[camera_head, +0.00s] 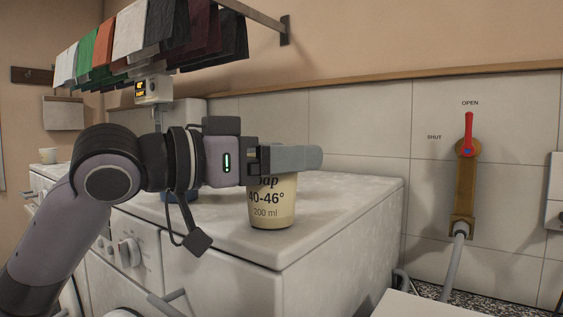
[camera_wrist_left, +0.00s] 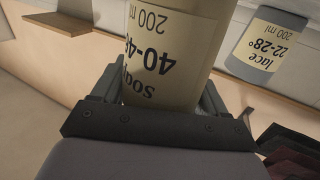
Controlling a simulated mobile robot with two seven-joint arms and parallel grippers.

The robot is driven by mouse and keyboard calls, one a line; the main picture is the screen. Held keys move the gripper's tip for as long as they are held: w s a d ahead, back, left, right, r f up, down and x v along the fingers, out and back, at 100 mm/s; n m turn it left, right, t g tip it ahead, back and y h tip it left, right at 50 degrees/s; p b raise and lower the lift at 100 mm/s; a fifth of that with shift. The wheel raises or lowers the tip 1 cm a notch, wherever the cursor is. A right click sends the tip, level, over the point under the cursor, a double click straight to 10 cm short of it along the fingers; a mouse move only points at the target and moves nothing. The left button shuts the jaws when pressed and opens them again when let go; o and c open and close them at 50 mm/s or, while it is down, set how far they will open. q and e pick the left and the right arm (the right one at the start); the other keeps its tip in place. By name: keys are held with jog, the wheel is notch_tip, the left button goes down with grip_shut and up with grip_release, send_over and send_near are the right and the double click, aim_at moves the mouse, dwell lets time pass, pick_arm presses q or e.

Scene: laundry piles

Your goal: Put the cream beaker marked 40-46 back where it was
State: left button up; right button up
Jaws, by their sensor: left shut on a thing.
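The cream beaker (camera_head: 272,207), marked 40-46° and 200 ml, is upright at the front part of the white machine top (camera_head: 330,200). My left gripper (camera_head: 290,160) is shut on its upper part from the left, and a finger hides its rim. I cannot tell whether its base touches the top. In the left wrist view the cream beaker (camera_wrist_left: 168,50) appears upside down between the fingers. A grey-blue beaker (camera_wrist_left: 264,45) marked 22-28° stands apart from it there. My right gripper is not in view.
Folded cloths (camera_head: 130,35) hang from a rail above. A red-handled valve (camera_head: 468,135) is on the tiled wall. The machine top right of the beaker is clear.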

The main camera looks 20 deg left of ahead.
pick_arm(q)
jog(key=shift+f, duration=0.15)
jog(key=o, duration=0.9)
jog(key=shift+o, duration=0.7)
jog(key=b+v, duration=0.1)
jog(key=v, duration=1.1)
